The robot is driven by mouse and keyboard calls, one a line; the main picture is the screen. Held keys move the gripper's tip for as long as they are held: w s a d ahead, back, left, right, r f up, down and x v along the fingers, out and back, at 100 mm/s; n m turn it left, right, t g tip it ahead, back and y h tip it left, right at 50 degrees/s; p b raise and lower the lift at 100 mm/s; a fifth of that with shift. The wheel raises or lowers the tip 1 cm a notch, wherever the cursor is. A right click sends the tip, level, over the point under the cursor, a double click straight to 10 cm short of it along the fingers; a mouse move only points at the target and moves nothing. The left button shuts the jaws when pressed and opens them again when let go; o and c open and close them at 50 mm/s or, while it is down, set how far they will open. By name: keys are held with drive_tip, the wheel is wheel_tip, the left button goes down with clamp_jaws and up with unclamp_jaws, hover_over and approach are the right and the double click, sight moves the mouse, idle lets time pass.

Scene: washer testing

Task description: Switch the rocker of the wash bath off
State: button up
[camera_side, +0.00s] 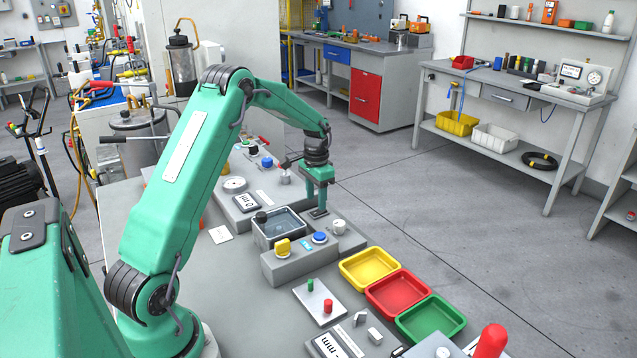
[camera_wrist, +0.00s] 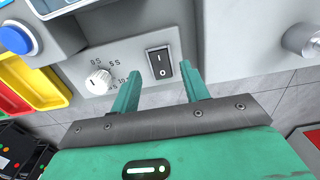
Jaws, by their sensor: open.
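The black rocker (camera_wrist: 159,63) sits in a grey panel in the wrist view, with an I mark at its far end and an O mark at its near end. I cannot tell which end is pressed in. My gripper (camera_wrist: 162,76) is open, its two green fingers on either side of the rocker's near end, with nothing between them. In the side view my gripper (camera_side: 318,207) points down just above the dark rocker, which it partly covers. Contact cannot be told. The wash bath (camera_side: 281,229) is a grey basin with clear liquid, left of the gripper.
A white dial knob (camera_wrist: 99,81) is beside the rocker. A blue button (camera_side: 320,238) and a yellow knob (camera_side: 283,246) are on the block in front of the bath. Yellow (camera_side: 342,268), red (camera_side: 369,290) and green (camera_side: 402,319) trays lie nearer the camera.

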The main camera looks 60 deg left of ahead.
sight(316, 212)
drive_tip(key=shift+f, duration=1.65)
